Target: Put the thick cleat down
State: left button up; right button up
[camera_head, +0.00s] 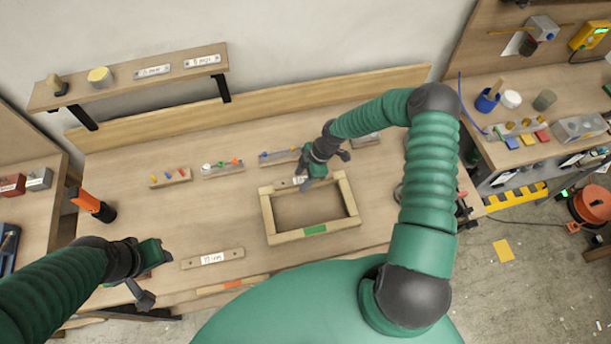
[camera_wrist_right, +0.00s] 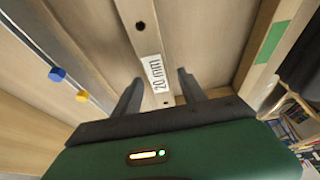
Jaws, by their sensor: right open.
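The thick cleat, a pale wooden strip with a "20 mm" label (camera_wrist_right: 156,73) and dark holes, runs between my right gripper's fingers (camera_wrist_right: 158,88) in the right wrist view. The fingers are apart, one on each side of it. In the head view my right gripper (camera_head: 322,165) is over the far side of a wooden frame (camera_head: 268,215). Only the cleat's label end (camera_head: 300,180) shows there, and the gripper hides much of the rest. I cannot tell whether the cleat rests on the frame's rail or beside it. My left gripper (camera_head: 150,268) is at the table's left front, its jaws unclear.
A "10 mm" cleat (camera_head: 212,258) lies left of the frame. Small racks with coloured pegs (camera_head: 170,177) stand behind. An orange-and-black tool (camera_head: 93,205) is at the left edge. A wall shelf (camera_head: 130,78) holds two more labelled strips. The table between the racks and the 10 mm cleat is clear.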

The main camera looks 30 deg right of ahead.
aim_at(300, 180)
jog(key=v, duration=0.3)
jog(key=shift+a+r+b, duration=0.1)
jog(key=shift+a+b, duration=0.05)
jog(key=shift+b, duration=0.25)
jog(key=w+d+b+v, duration=0.1)
jog(key=v, duration=0.8)
jog(key=s+a+r+m+t+h, duration=0.1)
jog(key=s+a+r+m+h, duration=0.1)
jog(key=s+a+r+m, duration=0.45)
jog(key=s+a+r+m+t+h, duration=0.1)
jog(key=s+a+r+m+h, duration=0.15)
jog(key=s+r+m, duration=0.45)
pick_arm(q)
jog(key=s+b+x, duration=0.2)
jog(key=b+x, duration=0.5)
jog(key=x, duration=0.2)
jog(key=shift+a+f, duration=0.25)
jog(key=shift+a, duration=0.1)
pick_arm(e)
notch_tip(300, 180, down, 10)
jog(key=m, duration=0.1)
jog(key=shift+s+a, duration=0.25)
jog(key=shift+s, duration=0.2)
